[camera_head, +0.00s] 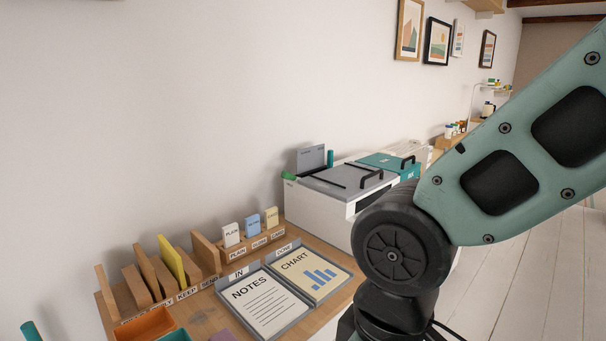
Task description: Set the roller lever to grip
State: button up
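A white machine with a grey lid (345,179) stands on the wooden desk against the wall, right of the trays. A small green lever-like part (288,176) sticks out at its left rear corner. A teal upright part (330,158) stands at its back, beside a raised grey panel (311,159). I cannot tell which of these is the roller lever, nor its setting; no label is readable. My arm covers the machine's front right side. My gripper is not in view; only my arm's upper links and a dark joint show.
A teal-lidded box (388,162) with a black handle adjoins the machine. In front lie the NOTES tray (264,303) and CHART tray (309,273). Small labelled cards (252,224), a wooden divider rack (145,273) and an orange bin (143,324) fill the left. White floor lies right.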

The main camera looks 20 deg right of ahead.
aim_at(287, 175)
jog(key=i+l+u, duration=0.3)
jog(key=i, duration=0.2)
jog(key=i+l+u, duration=0.3)
jog(key=i+l, duration=0.1)
jog(key=i, duration=0.05)
